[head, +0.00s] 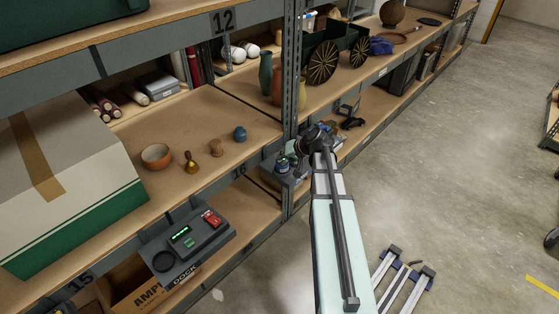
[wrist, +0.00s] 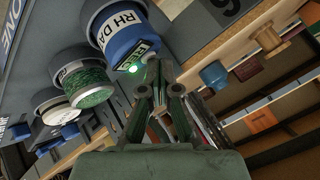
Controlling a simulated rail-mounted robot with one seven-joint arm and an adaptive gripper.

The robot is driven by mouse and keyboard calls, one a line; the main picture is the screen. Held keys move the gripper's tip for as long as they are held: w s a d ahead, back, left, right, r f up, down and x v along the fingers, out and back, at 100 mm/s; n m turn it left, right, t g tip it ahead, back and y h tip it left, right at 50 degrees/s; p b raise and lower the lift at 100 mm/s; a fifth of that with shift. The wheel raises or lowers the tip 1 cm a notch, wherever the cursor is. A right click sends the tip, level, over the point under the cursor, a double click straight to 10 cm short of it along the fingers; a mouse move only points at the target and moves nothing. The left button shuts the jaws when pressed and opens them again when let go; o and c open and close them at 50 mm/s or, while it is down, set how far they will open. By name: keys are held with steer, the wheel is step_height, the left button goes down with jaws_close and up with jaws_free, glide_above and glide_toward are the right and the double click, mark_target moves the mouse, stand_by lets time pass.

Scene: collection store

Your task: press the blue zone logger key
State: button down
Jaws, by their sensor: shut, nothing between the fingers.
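In the wrist view, a blue round logger body (wrist: 125,38) marked "RH DA…" stands at upper left, with a small lit green lamp (wrist: 133,68) near its lower edge. A green round unit (wrist: 88,82) and a white one (wrist: 58,108) sit beside it. Part of the word "ZONE" shows at the left edge. I cannot make out a separate blue key. My gripper (wrist: 158,72) is shut and empty, its tips close to the lamp side of the blue body; contact cannot be told. In the head view, the logger group (head: 283,165) is at the shelf corner, partly behind my arm.
A dark console with a red switch (head: 212,218) is on the lower shelf. A bowl (head: 156,156), a brass bell (head: 191,161) and a small blue pot (head: 240,133) stand on the shelf above. A shelf upright (head: 291,75) is near my gripper. The floor at right is mostly clear.

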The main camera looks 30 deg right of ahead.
steer(key=shift+r+p, duration=0.3)
steer(key=shift+r, duration=0.45)
steer(key=shift+r, duration=0.1)
steer(key=shift+r+p, duration=1.3)
steer(key=shift+r, duration=1.1)
